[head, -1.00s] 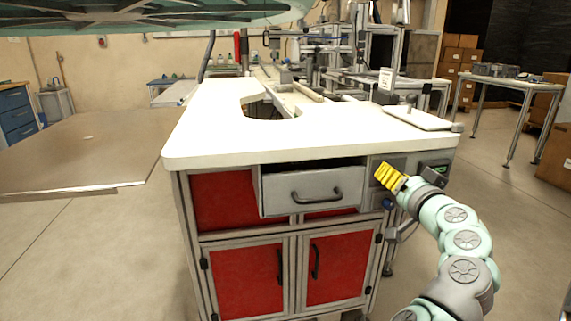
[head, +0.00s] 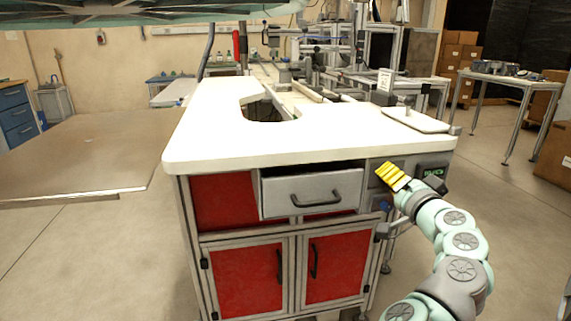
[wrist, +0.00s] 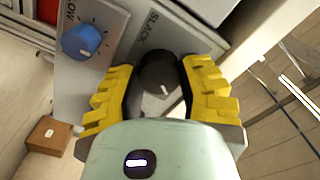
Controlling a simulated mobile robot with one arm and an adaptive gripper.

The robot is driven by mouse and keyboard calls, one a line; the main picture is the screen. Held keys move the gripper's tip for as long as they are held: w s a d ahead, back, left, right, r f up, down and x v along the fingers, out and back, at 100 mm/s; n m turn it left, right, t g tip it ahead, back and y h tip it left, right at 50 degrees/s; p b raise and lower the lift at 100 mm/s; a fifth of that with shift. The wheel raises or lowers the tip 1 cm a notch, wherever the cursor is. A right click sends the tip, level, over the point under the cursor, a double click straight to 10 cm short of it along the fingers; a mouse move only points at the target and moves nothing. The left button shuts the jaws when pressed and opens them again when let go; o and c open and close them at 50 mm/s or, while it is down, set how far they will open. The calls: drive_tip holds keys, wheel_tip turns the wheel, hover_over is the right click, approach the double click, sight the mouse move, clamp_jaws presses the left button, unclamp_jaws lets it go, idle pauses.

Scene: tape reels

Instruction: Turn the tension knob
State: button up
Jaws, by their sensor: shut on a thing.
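A dark round knob (wrist: 158,76) with a white pointer mark sits on the grey control panel (wrist: 118,60) in the wrist view, beside the printed word "SLACK". My gripper (wrist: 160,85) has its yellow ridged fingers on both sides of this knob and is shut on it. In the head view my gripper (head: 391,175) is at the panel on the workbench's front right, and it hides the dark knob there. A blue knob (wrist: 81,41) with a white pointer, beside a partly visible label, sits to the left in the wrist view, clear of the fingers.
The workbench has a white top (head: 225,130) with a cutout, a slightly open grey drawer (head: 312,192) left of the panel, and red cupboard doors (head: 247,280) below. Open floor lies at the right.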

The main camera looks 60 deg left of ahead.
drive_tip(key=o, duration=1.2)
drive_tip(key=v, duration=1.2)
